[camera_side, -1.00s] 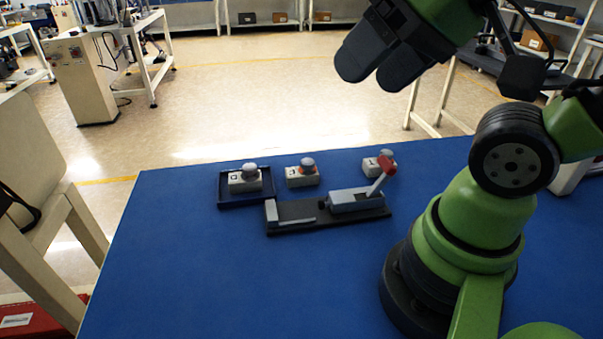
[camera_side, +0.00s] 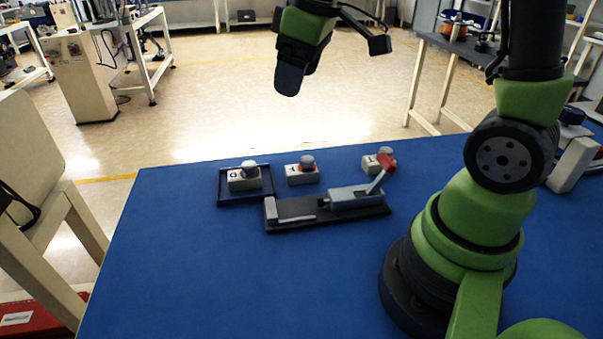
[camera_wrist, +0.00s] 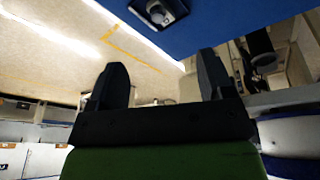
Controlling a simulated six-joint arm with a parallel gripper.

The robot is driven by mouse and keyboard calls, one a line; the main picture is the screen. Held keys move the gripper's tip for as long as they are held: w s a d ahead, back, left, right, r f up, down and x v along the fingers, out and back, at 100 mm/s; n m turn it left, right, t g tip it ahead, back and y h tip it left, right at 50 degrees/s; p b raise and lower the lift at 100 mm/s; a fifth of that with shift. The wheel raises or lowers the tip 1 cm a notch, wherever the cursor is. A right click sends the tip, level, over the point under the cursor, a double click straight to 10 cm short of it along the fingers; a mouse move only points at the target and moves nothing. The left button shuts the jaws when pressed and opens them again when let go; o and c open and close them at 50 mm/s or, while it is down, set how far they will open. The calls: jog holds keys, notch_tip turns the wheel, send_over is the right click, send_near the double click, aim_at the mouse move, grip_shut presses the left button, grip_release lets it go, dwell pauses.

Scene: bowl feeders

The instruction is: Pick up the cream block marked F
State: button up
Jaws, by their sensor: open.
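Three cream blocks with grey knobs stand along the far side of the blue table. The left block (camera_side: 244,180) sits in a dark tray (camera_side: 230,203). The middle block (camera_side: 302,178) has an orange ring under its knob. The marks are too small to tell which is F. My gripper (camera_side: 290,85) is high up, well above the blocks and apart from them. In the wrist view its two fingers (camera_wrist: 160,80) are spread and empty; a block (camera_wrist: 158,14) in a tray shows at the top.
The table's left and front parts (camera_side: 200,275) are clear. Benches and shelves stand farther back.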

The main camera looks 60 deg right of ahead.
jog(key=w+d+f+n+g, duration=0.2)
jog(key=w+d+f+n, duration=0.25)
jog(key=f, duration=0.55)
jog(key=n+g, duration=0.1)
jog(key=n, duration=0.1)
send_over(300, 168)
jog(key=shift+m, duration=0.25)
notch_tip(300, 168, down, 10)
jog(key=shift+a+r, duration=0.1)
jog(key=shift+r, duration=0.05)
notch_tip(300, 168, down, 6)
jog(key=shift+s+r, duration=0.1)
jog(key=c, duration=1.1)
